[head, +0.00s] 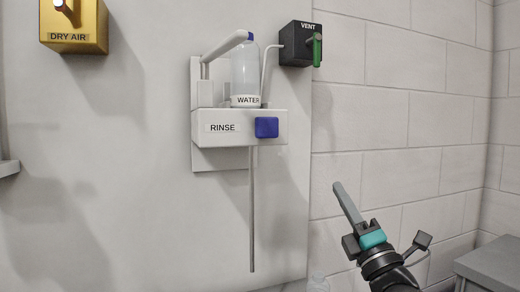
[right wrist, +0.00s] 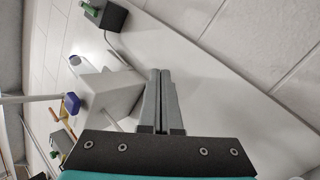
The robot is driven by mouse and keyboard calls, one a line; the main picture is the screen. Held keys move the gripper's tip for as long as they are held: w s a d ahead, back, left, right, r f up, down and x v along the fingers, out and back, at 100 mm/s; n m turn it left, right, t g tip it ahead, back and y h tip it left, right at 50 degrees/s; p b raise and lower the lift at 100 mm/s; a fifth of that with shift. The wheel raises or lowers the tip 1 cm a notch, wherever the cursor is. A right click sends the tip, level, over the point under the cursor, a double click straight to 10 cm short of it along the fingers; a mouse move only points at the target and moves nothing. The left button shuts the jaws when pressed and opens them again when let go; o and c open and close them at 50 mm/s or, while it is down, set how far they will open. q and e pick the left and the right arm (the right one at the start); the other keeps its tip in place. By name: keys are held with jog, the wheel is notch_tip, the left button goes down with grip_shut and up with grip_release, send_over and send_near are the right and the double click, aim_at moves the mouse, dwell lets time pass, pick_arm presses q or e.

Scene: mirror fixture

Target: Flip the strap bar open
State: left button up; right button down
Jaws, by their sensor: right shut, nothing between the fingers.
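The strap bar (head: 228,44) is a white bar on an upright at the left of the rinse fixture (head: 222,138). It slopes up to the right, and its end lies at the top of the clear water bottle (head: 245,75), which has a blue cap. My right gripper (head: 338,187) is below and to the right of the fixture, apart from it, with its fingers together and empty. In the right wrist view the shut fingers (right wrist: 160,72) point toward the wall, with the white fixture (right wrist: 108,92) to their left. My left gripper is not in view.
A blue button (head: 266,127) is on the fixture's front, and a thin grey rod (head: 252,210) hangs below. A black vent box (head: 298,45) with a green handle is at the upper right. A gold dry air box (head: 75,25) is at the upper left. A grey table (head: 490,262) stands at the lower right.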

jog(key=s+a+r+m+g+y, duration=0.25)
jog(key=r+m+g+y, duration=0.35)
jog(key=m, duration=0.6)
jog(key=s+a+r+m+g+y, duration=0.2)
jog(key=s+r+m+g+y, duration=0.3)
jog(key=r+m, duration=0.5)
jog(key=s+a+r+m+g+y, duration=0.2)
jog(key=r+m+g+y, duration=0.5)
jog(key=m, duration=0.6)
jog(key=n+g+h+p, duration=0.1)
jog(key=n+h, duration=0.5)
jog(key=h, duration=0.1)
send_near(219, 50)
jog(key=w+a, duration=0.3)
jog(key=shift+s+a+r, duration=0.25)
jog(key=shift+s+a, duration=0.1)
jog(key=shift+a, duration=0.25)
